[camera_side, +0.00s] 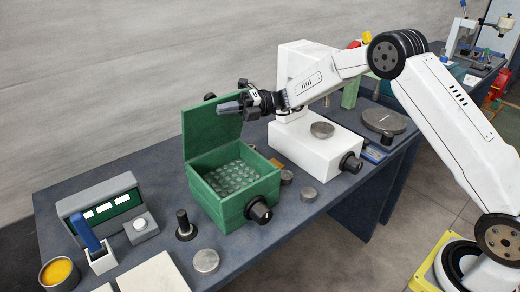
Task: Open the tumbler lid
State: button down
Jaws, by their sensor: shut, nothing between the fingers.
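The tumbler is a green box (232,207) on the bench, with a dark round knob on its front right. Its green lid (208,133) stands upright at the back, swung up from the box. The inside shows, with a grid of pale translucent round shapes on its floor. My gripper (228,108) is above the box, at the upper right part of the lid, pointing left. Its fingers are shut and empty. They overlap the lid in the picture; I cannot tell if they touch it.
The dark bench (330,205) holds a white machine (310,150) to the right of the box. A grey panel unit (100,200), a yellow-filled tin (58,272) and a black-handled tool (184,225) stand to the left. Several small metal discs lie around the box.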

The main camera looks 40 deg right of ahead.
jog(key=shift+w+r, duration=0.25)
jog(key=shift+w, duration=0.3)
jog(key=v, duration=0.7)
jog(key=shift+d, duration=0.25)
dwell(0.3)
jog(key=shift+s, duration=0.15)
